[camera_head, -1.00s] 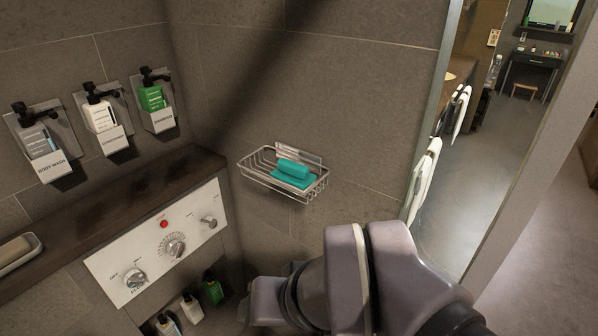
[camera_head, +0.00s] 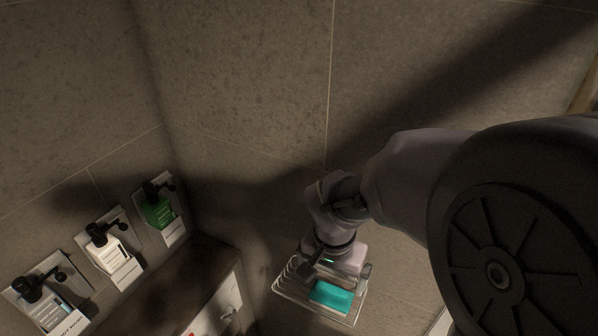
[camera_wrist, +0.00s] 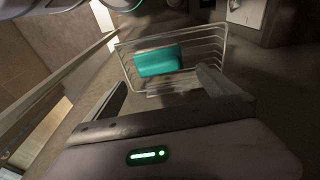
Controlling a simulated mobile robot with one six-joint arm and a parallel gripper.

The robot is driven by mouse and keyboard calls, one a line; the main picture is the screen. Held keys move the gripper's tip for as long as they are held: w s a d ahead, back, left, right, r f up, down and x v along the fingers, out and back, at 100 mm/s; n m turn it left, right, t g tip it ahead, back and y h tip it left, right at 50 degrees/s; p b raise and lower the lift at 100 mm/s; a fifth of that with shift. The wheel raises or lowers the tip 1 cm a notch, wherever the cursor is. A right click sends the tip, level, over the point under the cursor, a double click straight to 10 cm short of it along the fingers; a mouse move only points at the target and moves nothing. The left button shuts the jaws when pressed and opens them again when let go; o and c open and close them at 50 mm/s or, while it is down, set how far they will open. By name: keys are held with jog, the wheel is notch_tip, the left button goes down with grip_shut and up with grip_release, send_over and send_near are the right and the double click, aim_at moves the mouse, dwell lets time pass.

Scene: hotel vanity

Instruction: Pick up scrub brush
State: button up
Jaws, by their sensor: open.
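The scrub brush appears as a teal block (camera_head: 331,297) lying in a wire basket (camera_head: 294,296) on the wall, at the bottom of the head view. In the wrist view the brush (camera_wrist: 157,62) lies inside the wire basket (camera_wrist: 206,42), beyond the fingertips. My gripper (camera_wrist: 163,88) is open and empty, its fingers spread wide to either side below the brush in the picture. In the head view my gripper (camera_head: 340,272) is over the basket and hides part of it. I cannot tell the exact gap between fingertips and brush.
Three dispensers, green (camera_head: 160,212), white (camera_head: 107,252) and a body wash one (camera_head: 45,304), hang on the left wall. A dark ledge (camera_head: 185,275) runs below them. Tiled walls stand close behind the basket.

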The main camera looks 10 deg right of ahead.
aim_at(332, 289)
jog(key=f, duration=0.2)
jog(key=shift+w+f, duration=0.2)
jog(key=shift+f, duration=0.1)
jog(key=f, duration=0.4)
jog(key=shift+d+f+b, duration=0.25)
jog(key=shift+d+b, duration=0.1)
jog(key=shift+w+f, duration=0.25)
jog(key=shift+s, duration=0.15)
jog(key=c, duration=1.1)
notch_tip(332, 289, up, 10)
jog(key=shift+r+p, duration=0.1)
jog(key=shift+p, duration=0.8)
jog(key=shift+c, duration=0.3)
